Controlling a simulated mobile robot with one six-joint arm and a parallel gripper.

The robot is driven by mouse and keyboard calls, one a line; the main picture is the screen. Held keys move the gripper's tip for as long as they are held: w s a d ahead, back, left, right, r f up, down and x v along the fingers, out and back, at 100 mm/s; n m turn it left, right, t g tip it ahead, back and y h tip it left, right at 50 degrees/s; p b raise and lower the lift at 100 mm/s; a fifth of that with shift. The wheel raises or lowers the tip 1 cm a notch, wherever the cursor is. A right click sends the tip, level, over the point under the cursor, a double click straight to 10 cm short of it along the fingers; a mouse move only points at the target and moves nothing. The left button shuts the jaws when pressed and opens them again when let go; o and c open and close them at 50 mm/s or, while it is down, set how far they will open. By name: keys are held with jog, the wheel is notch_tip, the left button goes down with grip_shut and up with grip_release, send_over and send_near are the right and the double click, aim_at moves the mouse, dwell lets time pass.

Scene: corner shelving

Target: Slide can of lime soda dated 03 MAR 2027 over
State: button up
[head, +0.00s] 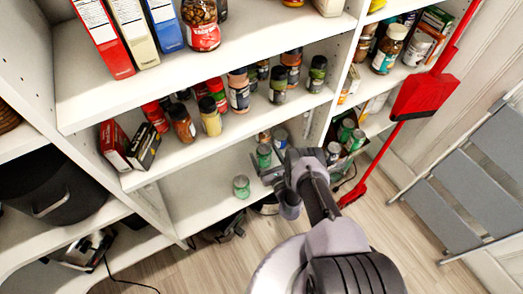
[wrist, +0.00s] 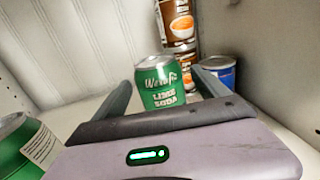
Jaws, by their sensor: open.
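A green lime soda can (wrist: 160,85) stands upright on the low shelf, its front lettering facing me; no date is readable on it. My gripper (wrist: 165,92) is open with one finger on each side of this can. Contact with the can cannot be told. In the head view my gripper (head: 268,172) reaches into the low shelf, and a green can (head: 264,153) shows at it. A second green can (wrist: 18,148) stands to the left, outside the fingers, with a white printed label too small to read. It also shows in the head view (head: 241,187).
Stacked brown cans (wrist: 178,28) and a blue can (wrist: 217,70) stand behind and right of the gripped-side can, near the shelf wall. The shelf above holds jars (head: 210,122) and boxes (head: 143,147). The low shelf (head: 197,195) is clear at left.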

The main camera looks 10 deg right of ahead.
jog(key=shift+w+a+b, duration=0.2)
jog(key=shift+w+b, duration=0.15)
jog(key=shift+w, duration=0.65)
jog(key=shift+w+a+b, duration=0.15)
jog(key=shift+w+b, duration=0.15)
jog(key=shift+w, duration=0.7)
